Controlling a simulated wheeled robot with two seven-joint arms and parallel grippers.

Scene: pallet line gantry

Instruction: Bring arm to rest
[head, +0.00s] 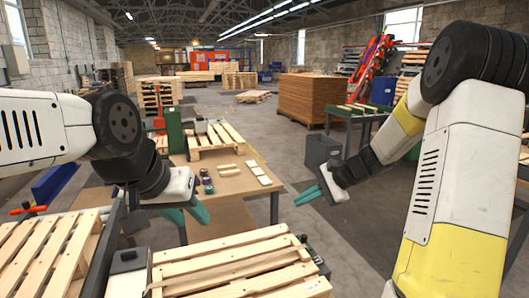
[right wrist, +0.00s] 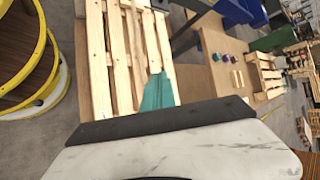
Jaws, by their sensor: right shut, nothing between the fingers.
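My left gripper (head: 192,216) comes in from the left in the head view. Its two teal fingers are spread apart and nothing shows between them. It hangs above the near edge of the brown work table, behind the front pallet. My right gripper (head: 307,196) is to the right of the table, over the grey floor, with its teal fingers pointing left. It is shut and empty. In the right wrist view its teal fingers (right wrist: 158,92) show in front of a wooden pallet (right wrist: 128,50), with no object held.
A wooden pallet (head: 235,265) lies in the front middle, another (head: 45,250) at the front left. The brown table (head: 235,185) carries a small pallet (head: 215,140), wooden blocks (head: 258,172) and small dark items (head: 207,183).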

